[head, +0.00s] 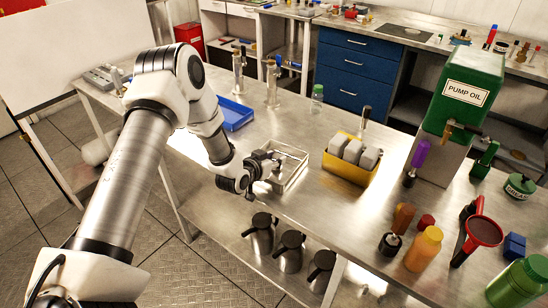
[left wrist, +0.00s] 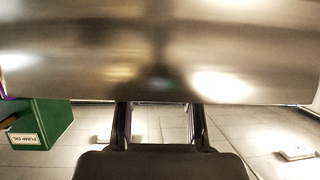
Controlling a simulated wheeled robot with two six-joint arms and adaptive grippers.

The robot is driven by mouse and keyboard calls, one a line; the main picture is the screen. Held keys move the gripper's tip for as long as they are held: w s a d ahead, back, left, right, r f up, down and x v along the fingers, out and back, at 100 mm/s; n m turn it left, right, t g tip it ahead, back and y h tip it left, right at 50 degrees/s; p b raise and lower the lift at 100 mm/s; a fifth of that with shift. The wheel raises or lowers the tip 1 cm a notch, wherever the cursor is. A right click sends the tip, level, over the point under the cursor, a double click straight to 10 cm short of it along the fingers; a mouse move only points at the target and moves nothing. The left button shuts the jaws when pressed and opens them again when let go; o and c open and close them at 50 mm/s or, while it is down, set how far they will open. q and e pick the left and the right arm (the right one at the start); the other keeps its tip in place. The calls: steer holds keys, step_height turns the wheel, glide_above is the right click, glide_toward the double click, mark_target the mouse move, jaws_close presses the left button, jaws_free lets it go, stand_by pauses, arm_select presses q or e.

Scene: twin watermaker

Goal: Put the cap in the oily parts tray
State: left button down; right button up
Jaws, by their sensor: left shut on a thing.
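My left gripper (head: 266,168) comes in from the left over the front edge of the steel bench, beside a clear-walled open tray (head: 297,178). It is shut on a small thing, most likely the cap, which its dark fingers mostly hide. In the left wrist view the two fingers (left wrist: 160,118) show apart at the bottom, and the thing between them cannot be made out. No tray is labelled in view, so I cannot tell which is the oily parts tray: a blue tray (head: 236,114) lies farther back. My right gripper is not in view.
A yellow bin (head: 345,171) with grey blocks stands right of the clear-walled tray. The green pump oil container (head: 470,88), bottles and a red funnel (head: 484,231) crowd the right side. Dark-topped jugs (head: 290,250) stand on the lower shelf. Bare steel lies behind the tray.

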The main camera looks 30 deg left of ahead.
arm_select(q)
steer(key=shift+f, duration=0.4)
steer(key=c, duration=0.8)
jaws_free()
steer(key=shift+o, duration=0.2)
steer(key=shift+r, duration=0.35)
steer(key=v, duration=1.1)
steer(key=shift+s, duration=0.45)
steer(key=s+d+f+g+h, duration=0.1)
steer(key=s+d+f+g, duration=0.9)
steer(key=s+f, duration=0.55)
steer(key=s+d+f+g, duration=0.1)
steer(key=s+d+f, duration=0.1)
steer(key=s, duration=0.4)
steer(key=s+d+f+g, duration=0.1)
steer(key=s+f+g, duration=0.1)
steer(key=s, duration=0.5)
steer(key=shift+s+d+f+g+y, duration=0.2)
steer(key=shift+d+f+g+y, duration=0.15)
steer(key=shift+f, duration=0.25)
